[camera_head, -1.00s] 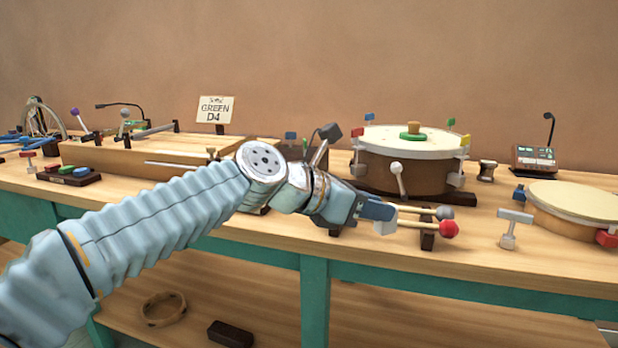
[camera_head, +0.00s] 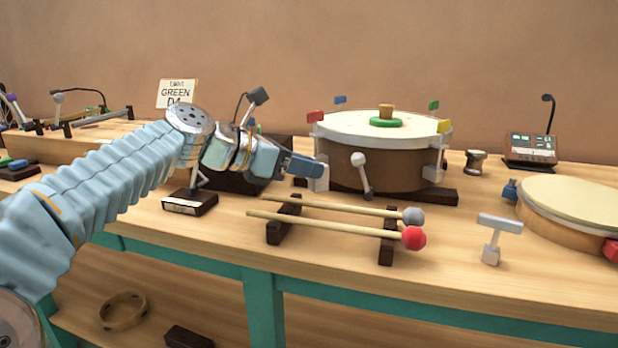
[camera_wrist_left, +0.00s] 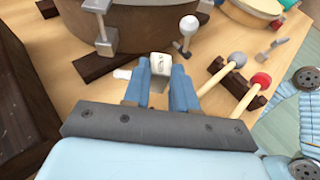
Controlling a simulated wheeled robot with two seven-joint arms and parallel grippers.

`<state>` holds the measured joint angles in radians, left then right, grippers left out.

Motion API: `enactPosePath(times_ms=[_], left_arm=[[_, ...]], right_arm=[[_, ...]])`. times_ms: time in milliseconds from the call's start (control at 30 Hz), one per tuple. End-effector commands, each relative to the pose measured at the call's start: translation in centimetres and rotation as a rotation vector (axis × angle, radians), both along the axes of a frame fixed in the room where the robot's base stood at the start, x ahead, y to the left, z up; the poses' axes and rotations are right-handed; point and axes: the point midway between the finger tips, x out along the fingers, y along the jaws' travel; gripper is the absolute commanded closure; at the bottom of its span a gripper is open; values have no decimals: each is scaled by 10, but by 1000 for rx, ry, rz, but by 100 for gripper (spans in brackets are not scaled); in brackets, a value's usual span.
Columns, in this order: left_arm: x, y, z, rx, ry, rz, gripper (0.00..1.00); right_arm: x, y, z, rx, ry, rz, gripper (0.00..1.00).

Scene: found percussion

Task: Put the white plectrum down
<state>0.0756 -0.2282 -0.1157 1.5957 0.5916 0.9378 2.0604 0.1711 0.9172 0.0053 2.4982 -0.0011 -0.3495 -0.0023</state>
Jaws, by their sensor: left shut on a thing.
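My left gripper (camera_head: 306,169) reaches in from the left and is at the left front of the large drum (camera_head: 378,155). In the left wrist view its two blue fingers (camera_wrist_left: 159,88) are shut on the white plectrum (camera_wrist_left: 160,64), whose pale block end shows between the fingertips. A thin white strip beside the left finger may be part of it. In the head view the plectrum is hard to tell from the drum's pale left lug. I cannot tell whether it touches the table. My right gripper is not in view.
Two mallets, with a red head (camera_head: 413,238) and a grey head (camera_head: 413,216), lie on dark rests in front of the drum. A grey T-shaped stand (camera_head: 492,245) and a second drum (camera_head: 575,205) are to the right. A dark stand (camera_head: 190,203) is left.

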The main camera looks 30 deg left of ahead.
Motion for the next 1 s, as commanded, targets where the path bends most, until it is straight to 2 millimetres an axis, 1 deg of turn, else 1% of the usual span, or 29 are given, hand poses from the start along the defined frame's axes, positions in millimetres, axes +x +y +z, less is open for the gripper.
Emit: enactPosePath(times_ms=[33, 100, 267, 367, 467, 533, 667, 700, 867, 1000], left_arm=[[9, 2, -7, 0, 2, -1, 100], [17, 4, -11, 0, 1, -1, 100], [28, 7, -15, -1, 0, 0, 100], [39, 9, -23, 1, 2, -1, 100], [50, 12, -35, 0, 0, -1, 100], [54, 13, -37, 1, -3, -1, 100], [54, 13, -35, 1, -4, 0, 100], [54, 13, -35, 1, -4, 0, 72], [54, 13, -35, 1, -4, 0, 48], [53, 13, -35, 1, -4, -1, 48]], right_arm=[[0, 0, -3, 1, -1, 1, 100], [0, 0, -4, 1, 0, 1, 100], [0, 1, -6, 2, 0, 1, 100], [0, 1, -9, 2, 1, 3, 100], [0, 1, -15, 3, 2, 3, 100], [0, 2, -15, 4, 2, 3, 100], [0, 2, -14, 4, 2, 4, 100], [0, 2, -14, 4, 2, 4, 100], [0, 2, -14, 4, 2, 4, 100], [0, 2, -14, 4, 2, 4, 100]])
